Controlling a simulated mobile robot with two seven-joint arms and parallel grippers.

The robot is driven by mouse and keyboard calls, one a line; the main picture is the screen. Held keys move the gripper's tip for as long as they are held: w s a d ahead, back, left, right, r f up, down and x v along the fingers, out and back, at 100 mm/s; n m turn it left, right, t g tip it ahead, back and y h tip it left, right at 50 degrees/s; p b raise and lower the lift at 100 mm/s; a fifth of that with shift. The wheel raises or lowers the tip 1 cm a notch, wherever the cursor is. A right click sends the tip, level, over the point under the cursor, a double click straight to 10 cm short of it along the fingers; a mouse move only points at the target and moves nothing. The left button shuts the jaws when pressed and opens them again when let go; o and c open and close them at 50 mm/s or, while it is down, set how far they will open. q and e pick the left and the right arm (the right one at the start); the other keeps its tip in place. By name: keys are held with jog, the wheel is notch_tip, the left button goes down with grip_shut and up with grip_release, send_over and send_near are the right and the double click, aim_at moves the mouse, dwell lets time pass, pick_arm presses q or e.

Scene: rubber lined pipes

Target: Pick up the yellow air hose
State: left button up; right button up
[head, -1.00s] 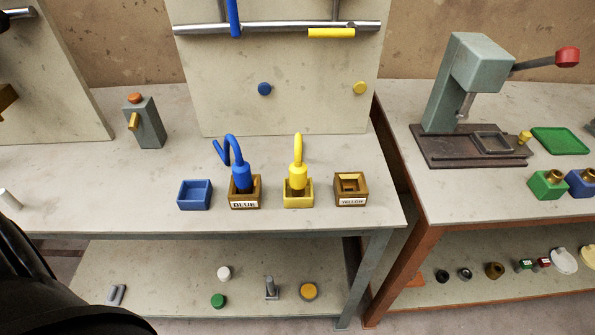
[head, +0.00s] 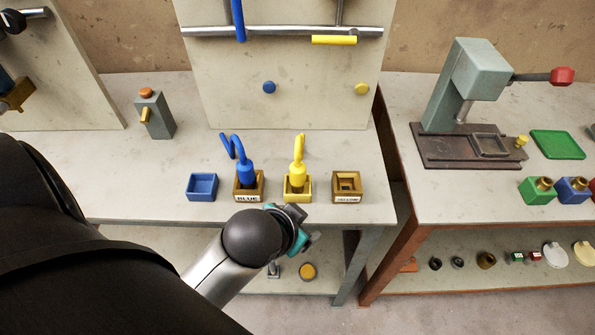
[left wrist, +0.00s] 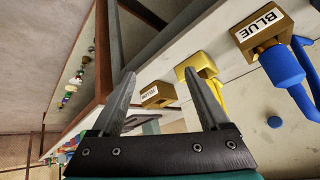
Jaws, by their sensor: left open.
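The yellow air hose (head: 298,168) stands upright in a yellow box (head: 297,192) on the bench, its top bent over. In the left wrist view part of the yellow hose (left wrist: 218,92) shows beyond the right finger, beside its yellow box (left wrist: 197,66). My left gripper (head: 308,241) is in front of the bench edge, below the hose in the head view and apart from it. In the left wrist view the left gripper (left wrist: 160,78) has its two fingers spread with nothing between them. My right gripper is out of view.
The blue hose (head: 244,168) stands in the BLUE box (head: 249,190) just left. An empty blue box (head: 202,186) and the YELLOW-labelled box (head: 346,187) flank them. An upright panel (head: 300,105) stands behind. A press (head: 468,90) is on the right bench.

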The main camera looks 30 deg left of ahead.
pick_arm(q)
jog(key=w+d+r+m+t+h, duration=0.25)
jog(key=w+r+t, duration=0.45)
jog(key=r, duration=0.5)
jog(key=w+d+r+m+t+h, duration=0.15)
jog(key=w+r+m+t, duration=0.3)
jog(key=w+r, duration=0.5)
jog(key=s+d+r+m+h, duration=0.3)
jog(key=d+r+m+h, duration=0.6)
jog(key=r+m+h, duration=0.2)
jog(key=s+d+f+m+g+h, duration=0.1)
jog(key=s+d+m+g+h, duration=0.5)
jog(key=m+g, duration=0.75)
jog(key=m+g+y, duration=0.5)
jog(key=y, duration=1.5)
send_over(297, 166)
notch_tip(297, 166, down, 16)
jog(key=r, duration=0.1)
notch_tip(297, 166, down, 9)
jog(key=shift+s+f+b, duration=0.1)
jog(key=shift+s+b, duration=0.05)
jog(key=shift+b, duration=0.4)
jog(key=shift+f, duration=3.15)
grip_shut()
